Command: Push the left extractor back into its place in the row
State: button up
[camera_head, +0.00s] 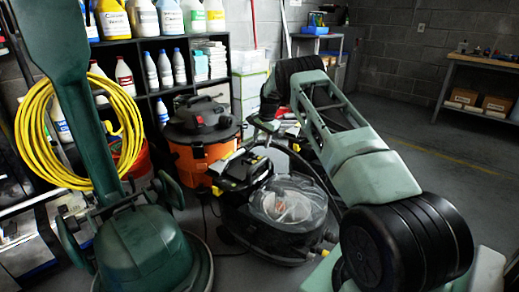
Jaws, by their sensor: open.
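Two extractor-like machines stand close together on the floor. The left one is an orange and black drum machine (187,151) beside the black shelf. The right one is a black machine with a clear dome (287,204), nearer to me and lower. Which one the task calls the left extractor is not certain; the orange one is further left. My arm reaches in from the lower right. My gripper (262,126) is small in view, open, just right of the orange machine and above the black one. I cannot tell whether it touches either machine.
A green floor buffer (148,247) with a coiled yellow cord (35,135) stands close at left. A black shelf (122,54) of bottles is behind. Hoses and a cable lie around the machines. Open floor (430,150) extends to the right, towards a workbench (484,62).

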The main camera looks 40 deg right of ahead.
notch_tip(320, 180, up, 6)
jog(key=s+p, duration=0.1)
jog(key=shift+d, duration=0.1)
dwell(0.5)
